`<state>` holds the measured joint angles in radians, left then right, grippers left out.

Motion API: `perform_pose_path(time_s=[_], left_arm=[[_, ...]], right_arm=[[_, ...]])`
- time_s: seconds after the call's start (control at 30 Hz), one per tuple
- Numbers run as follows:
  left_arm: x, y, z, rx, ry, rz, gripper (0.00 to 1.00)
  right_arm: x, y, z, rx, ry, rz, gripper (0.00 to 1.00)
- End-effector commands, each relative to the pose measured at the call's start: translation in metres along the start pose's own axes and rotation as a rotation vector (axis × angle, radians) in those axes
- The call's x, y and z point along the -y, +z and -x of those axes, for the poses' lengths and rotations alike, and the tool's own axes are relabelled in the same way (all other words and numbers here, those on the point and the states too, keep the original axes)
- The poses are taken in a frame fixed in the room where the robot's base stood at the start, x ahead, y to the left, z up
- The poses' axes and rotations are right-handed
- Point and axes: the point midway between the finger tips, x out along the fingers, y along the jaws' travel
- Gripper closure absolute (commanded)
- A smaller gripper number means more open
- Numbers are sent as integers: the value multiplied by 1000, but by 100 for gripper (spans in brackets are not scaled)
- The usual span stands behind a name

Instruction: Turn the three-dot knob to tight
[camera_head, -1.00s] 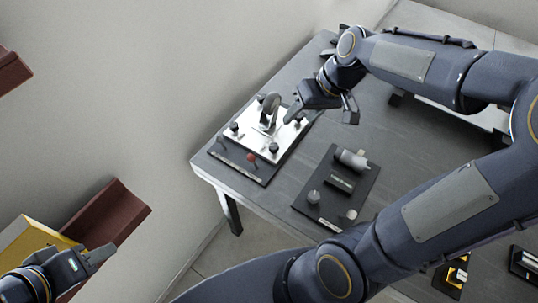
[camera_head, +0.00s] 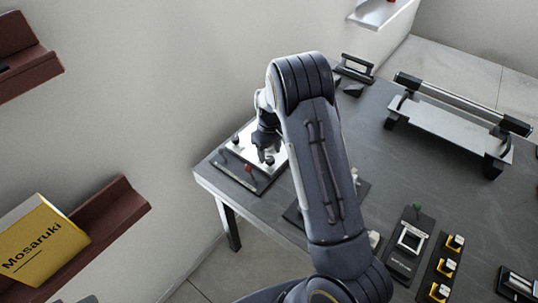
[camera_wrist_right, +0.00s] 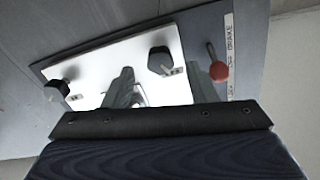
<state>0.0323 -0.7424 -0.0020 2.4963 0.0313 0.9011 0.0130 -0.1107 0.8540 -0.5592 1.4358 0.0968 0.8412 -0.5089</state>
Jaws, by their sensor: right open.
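The white knob panel (camera_head: 246,153) lies on the table's left corner in the head view, partly covered by my right arm. My right gripper (camera_head: 267,148) is over it. In the right wrist view the gripper (camera_wrist_right: 163,76) is open, with a dark knob (camera_wrist_right: 160,61) appearing between its fingers; I cannot tell whether they touch it. Another dark knob (camera_wrist_right: 57,91) stands at the panel's left. Small labels sit beside both knobs, but their dots are too small to count, so I cannot tell which knob has three. My left gripper is not clearly visible.
A red-ball lever (camera_wrist_right: 219,72) stands close by the right finger, beside the panel. Switch modules (camera_head: 410,240) and a rail fixture (camera_head: 440,120) sit on the table (camera_head: 400,165). A wall shelf (camera_head: 120,212) holds a yellow box (camera_head: 45,240) at left.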

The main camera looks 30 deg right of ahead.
Motion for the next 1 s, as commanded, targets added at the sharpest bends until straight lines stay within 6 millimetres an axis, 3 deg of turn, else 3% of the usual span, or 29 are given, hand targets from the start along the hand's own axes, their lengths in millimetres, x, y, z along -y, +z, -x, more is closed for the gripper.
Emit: perform_pose_path(time_s=[0.2,0.5,0.83,1.0], left_arm=[[-2,-2,4,0,0,0,64],[-2,-2,4,0,0,0,64],[-2,-2,4,0,0,0,64],[-2,-2,3,0,0,0,64]], right_arm=[[0,0,-21,1,-1,-1,48],[0,0,-24,-2,-1,-1,48],[0,0,-24,-2,-1,-1,91],[0,0,-24,-2,-1,-7,93]])
